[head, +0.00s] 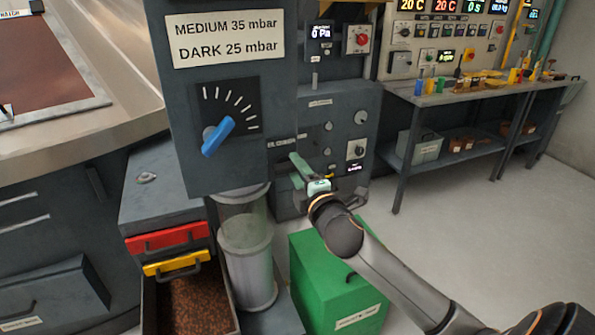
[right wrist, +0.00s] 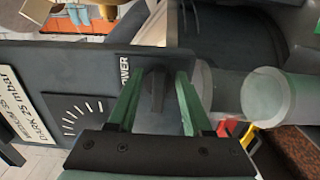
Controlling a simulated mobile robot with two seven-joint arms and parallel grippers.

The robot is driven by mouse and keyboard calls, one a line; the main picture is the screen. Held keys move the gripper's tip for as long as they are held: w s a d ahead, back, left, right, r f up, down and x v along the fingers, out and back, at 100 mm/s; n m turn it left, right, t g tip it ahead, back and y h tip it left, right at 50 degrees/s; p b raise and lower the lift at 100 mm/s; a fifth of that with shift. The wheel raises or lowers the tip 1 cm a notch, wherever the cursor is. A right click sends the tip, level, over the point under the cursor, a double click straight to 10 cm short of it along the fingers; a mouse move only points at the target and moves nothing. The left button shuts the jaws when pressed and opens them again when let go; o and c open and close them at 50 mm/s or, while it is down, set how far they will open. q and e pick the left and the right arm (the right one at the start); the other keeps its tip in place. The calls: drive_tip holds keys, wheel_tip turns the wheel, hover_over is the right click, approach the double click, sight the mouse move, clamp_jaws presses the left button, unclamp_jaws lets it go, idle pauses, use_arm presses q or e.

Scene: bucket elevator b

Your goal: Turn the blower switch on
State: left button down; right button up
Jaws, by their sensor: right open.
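The black blower switch (right wrist: 156,88) shows in the right wrist view as an upright knob on a dark plate, with part of the label "BLOWER" beside it. My right gripper (right wrist: 157,80) is open, with one green finger on each side of the knob. I cannot tell whether the fingers touch it. In the head view my right gripper (head: 298,162) is at the lower right of the grey control panel (head: 175,95) and hides the switch. My left gripper is out of view.
A blue dial knob (head: 218,136) is on the panel, left of my right gripper. Below stand a clear cylinder (head: 246,255) and a green box (head: 335,285). Red and yellow drawers (head: 168,239) are at the lower left. A bench (head: 460,98) stands at the back right; the floor before it is clear.

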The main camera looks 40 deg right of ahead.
drive_tip(key=b+v, duration=0.1)
drive_tip(key=v, duration=1.1)
drive_tip(key=shift+s+b, duration=0.3)
drive_tip(key=shift+b, duration=0.1)
drive_tip(key=shift+f, duration=0.15)
drive_tip(key=s+a+f+m+g+y, duration=0.1)
drive_tip(key=a+f+m+g+y, duration=0.15)
drive_tip(key=f, duration=0.85)
drive_tip(key=s+a+f+m+g+y, duration=0.1)
drive_tip(key=s+a+f+m+g, duration=0.15)
drive_tip(key=f, duration=0.75)
drive_tip(key=s+a+f+m+g+y, duration=0.1)
drive_tip(key=s+a+f+m, duration=0.3)
drive_tip(key=f, duration=0.4)
drive_tip(key=s+a+f+m+g+y, duration=0.2)
drive_tip(key=s+a+f+m, duration=0.2)
drive_tip(key=s+a+f, duration=0.2)
drive_tip(key=shift+s+a+f, duration=0.35)
drive_tip(key=shift+a+f, duration=0.3)
drive_tip(key=shift+f, duration=0.25)
